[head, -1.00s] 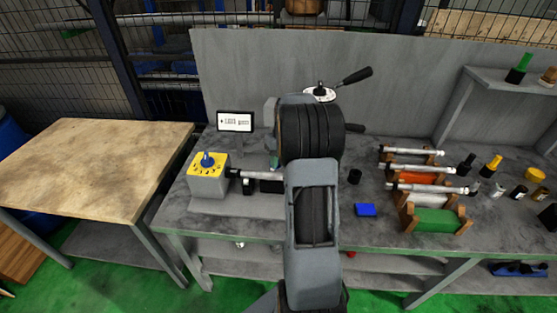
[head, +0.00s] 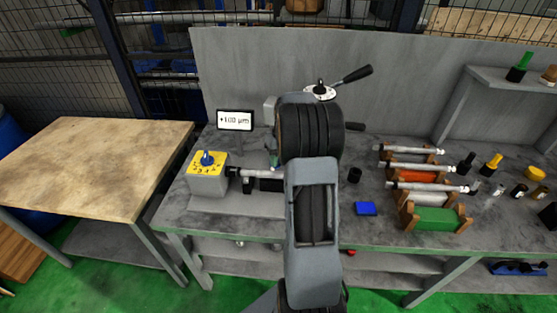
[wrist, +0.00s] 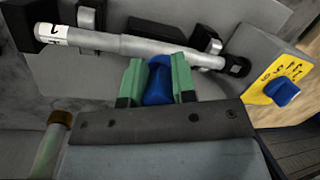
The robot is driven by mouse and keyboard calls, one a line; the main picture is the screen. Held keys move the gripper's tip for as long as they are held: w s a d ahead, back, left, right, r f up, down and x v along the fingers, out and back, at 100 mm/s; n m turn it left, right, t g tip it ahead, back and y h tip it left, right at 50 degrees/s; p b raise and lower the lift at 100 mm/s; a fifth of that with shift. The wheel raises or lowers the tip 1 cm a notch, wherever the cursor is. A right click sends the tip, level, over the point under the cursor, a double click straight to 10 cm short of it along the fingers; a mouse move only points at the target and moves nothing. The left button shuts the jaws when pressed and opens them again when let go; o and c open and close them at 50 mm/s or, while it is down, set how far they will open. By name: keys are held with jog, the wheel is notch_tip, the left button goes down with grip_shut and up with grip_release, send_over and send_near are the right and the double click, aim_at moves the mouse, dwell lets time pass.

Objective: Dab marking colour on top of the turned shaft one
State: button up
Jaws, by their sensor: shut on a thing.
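In the head view the shaft (head: 258,174) shows left of my arm. My gripper (wrist: 158,84), with green fingers, is shut on a blue piece (wrist: 158,80). The blue tip lies close to the middle of the shaft; I cannot tell whether it touches. In the head view my arm hides most of the gripper.
A yellow-faced dial box with a blue knob (head: 207,160) stands at the shaft's left end. A display (head: 235,120) stands behind. Right of my arm are a blue block (head: 365,209), several racked shafts (head: 415,168) and small bottles (head: 493,163). The wooden table (head: 80,165) is clear.

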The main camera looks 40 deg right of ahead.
jog(key=shift+f, duration=0.45)
dwell(1.1)
jog(key=shift+a+p+v, duration=0.25)
jog(key=shift+p+v, duration=0.6)
jog(key=shift+v, duration=0.3)
jog(key=shift+a+p+v, duration=0.25)
jog(key=shift+p+v, duration=0.65)
jog(key=shift+v, duration=0.3)
jog(key=shift+a+p+v, duration=0.25)
jog(key=shift+p+v, duration=0.6)
jog(key=shift+v, duration=0.3)
jog(key=shift+s+r, duration=0.1)
jog(key=shift+r, duration=0.05)
